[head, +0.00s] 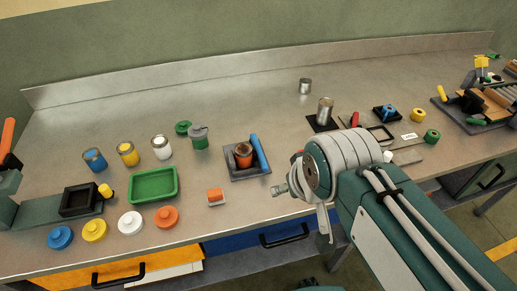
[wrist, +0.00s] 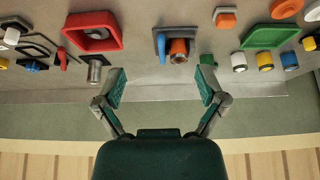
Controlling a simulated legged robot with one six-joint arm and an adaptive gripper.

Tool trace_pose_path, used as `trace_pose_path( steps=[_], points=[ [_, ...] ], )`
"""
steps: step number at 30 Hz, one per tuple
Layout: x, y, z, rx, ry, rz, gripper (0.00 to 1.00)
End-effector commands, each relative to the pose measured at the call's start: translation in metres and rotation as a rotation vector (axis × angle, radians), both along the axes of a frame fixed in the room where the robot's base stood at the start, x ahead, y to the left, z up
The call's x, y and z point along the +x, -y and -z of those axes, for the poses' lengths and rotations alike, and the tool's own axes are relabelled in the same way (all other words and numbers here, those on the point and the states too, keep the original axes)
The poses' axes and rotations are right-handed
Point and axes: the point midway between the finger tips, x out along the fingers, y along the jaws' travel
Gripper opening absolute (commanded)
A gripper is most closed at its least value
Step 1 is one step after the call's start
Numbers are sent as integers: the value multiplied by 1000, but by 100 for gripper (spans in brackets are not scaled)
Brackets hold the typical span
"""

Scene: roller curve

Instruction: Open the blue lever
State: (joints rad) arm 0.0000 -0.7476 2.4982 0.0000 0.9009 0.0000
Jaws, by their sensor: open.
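The blue lever (head: 260,152) is a rounded blue bar on a dark square base (head: 262,173), beside an orange cylinder (head: 243,155). In the head view it leans along the right side of that cylinder. The wrist view, which looks upside down, shows the blue lever (wrist: 161,46) left of the orange cylinder (wrist: 179,47). My gripper (wrist: 160,86) is open and empty, its two fingers spread wide. The lever appears beyond the gap between the fingertips, apart from them. In the head view my arm hides most of the gripper.
A green tray (head: 153,184), several coloured cans and round lids stand left of the lever. An orange-and-white block (head: 216,196) lies in front. A metal cylinder (head: 325,112) stands to the right. A raised back edge (head: 250,68) runs behind; bench between lever and back edge is clear.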

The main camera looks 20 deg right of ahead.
Motion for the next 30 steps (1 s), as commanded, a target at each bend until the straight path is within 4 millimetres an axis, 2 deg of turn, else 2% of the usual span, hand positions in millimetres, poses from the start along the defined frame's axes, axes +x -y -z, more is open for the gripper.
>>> trace_pose_path(
  steps=[5, 14, 20, 24, 30],
  points=[
    [21, 0, -5, 0, -60, 0, 63],
    [92, 0, -3, 0, -236, 0, 63],
    [142, 1, 14, 0, -352, 0, 63],
    [173, 1, 33, 0, -428, 0, 63],
    [196, 1, 50, 0, -486, 0, 63]
  ],
)
